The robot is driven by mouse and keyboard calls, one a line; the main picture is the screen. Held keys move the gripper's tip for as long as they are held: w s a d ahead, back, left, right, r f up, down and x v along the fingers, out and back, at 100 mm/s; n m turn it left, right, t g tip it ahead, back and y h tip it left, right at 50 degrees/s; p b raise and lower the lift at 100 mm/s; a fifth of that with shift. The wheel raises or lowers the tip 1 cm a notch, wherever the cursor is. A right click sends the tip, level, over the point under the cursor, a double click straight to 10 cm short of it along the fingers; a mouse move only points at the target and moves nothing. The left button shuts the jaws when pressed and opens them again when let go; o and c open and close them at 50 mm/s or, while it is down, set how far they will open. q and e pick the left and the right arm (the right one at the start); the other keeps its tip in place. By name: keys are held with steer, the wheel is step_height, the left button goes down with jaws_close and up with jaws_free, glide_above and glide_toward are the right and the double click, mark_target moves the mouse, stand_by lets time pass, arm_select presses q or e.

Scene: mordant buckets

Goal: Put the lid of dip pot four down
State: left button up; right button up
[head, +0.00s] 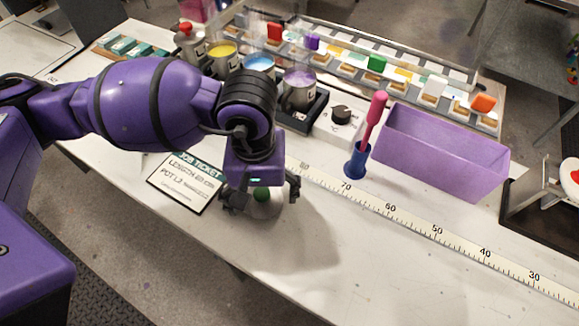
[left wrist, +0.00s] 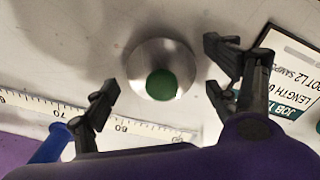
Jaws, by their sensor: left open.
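A round metal lid with a green knob (head: 262,209) lies on the white worktop under my left gripper (head: 261,200). In the left wrist view the lid (left wrist: 150,52) sits between the spread fingers of the gripper (left wrist: 160,75), with space on both sides. My left gripper is open and points down; its fingers do not appear to touch the lid. The fourth pot from the left (head: 299,94) stands open in the rack behind and holds purple liquid. My right gripper is not in view.
Pots with yellow (head: 222,58) and blue (head: 259,72) liquid stand open; the leftmost pot (head: 188,45) has a red-knobbed lid. A job ticket (head: 187,182), measuring tape (head: 412,222), blue holder with pink tool (head: 356,160) and purple bin (head: 440,158) surround clear front worktop.

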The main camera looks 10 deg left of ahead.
mark_target(263, 192)
arm_select(q)
steer(key=shift+r, duration=0.4)
step_height(263, 192, up, 12)
steer(key=shift+f, duration=0.25)
